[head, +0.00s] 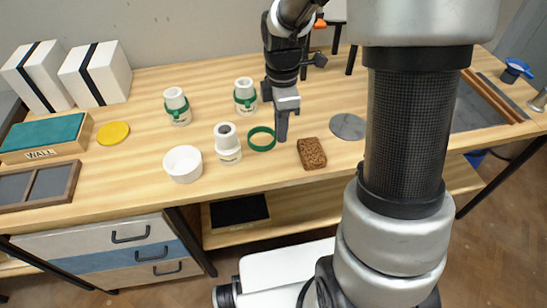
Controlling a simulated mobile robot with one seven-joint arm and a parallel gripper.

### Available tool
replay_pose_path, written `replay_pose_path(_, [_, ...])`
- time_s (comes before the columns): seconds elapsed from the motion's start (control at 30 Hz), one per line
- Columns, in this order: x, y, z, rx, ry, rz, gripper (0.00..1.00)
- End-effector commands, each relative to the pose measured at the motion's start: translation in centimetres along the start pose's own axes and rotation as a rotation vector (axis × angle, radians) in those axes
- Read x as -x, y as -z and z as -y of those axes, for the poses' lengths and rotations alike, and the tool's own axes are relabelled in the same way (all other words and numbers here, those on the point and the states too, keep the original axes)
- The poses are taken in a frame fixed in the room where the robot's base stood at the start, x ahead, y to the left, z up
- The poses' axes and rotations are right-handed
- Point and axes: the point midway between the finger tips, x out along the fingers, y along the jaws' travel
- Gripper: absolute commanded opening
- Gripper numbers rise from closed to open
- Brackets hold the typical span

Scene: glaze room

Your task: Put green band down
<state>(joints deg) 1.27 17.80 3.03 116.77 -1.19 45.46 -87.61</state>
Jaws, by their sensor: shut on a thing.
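The green band (262,139) is an open ring near the middle of the wooden table, in the head view. My gripper (282,136) points down at the band's right side and is shut on its rim. Whether the band touches the table or hangs just above it is hard to tell. Two white jars with green bands around them, a left one (177,107) and a right one (245,97), stand behind. A white jar (228,145) without a green ring like theirs stands just left of the loose band.
A white round dish (183,164), a brown speckled block (311,153) and a grey disc (348,127) lie nearby. A yellow disc (113,133), a box marked WALL (45,153) and black-banded white boxes (97,73) are at left. My arm hides part of the right side.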

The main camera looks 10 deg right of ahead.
Motion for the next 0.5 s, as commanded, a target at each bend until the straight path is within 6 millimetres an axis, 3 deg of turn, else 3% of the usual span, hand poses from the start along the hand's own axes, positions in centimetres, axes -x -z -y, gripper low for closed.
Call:
replay_pose_path(0.1, [-2.5, 0.0, 0.0, 0.001, 0.003, 0.0, 0.0])
replay_pose_path(0.37, [-4.7, 0.0, 0.0, 0.002, 0.003, 0.001, 0.0])
replay_pose_path(0.5, [-6.8, 0.0, 0.0, 0.003, 0.004, 0.001, 0.0])
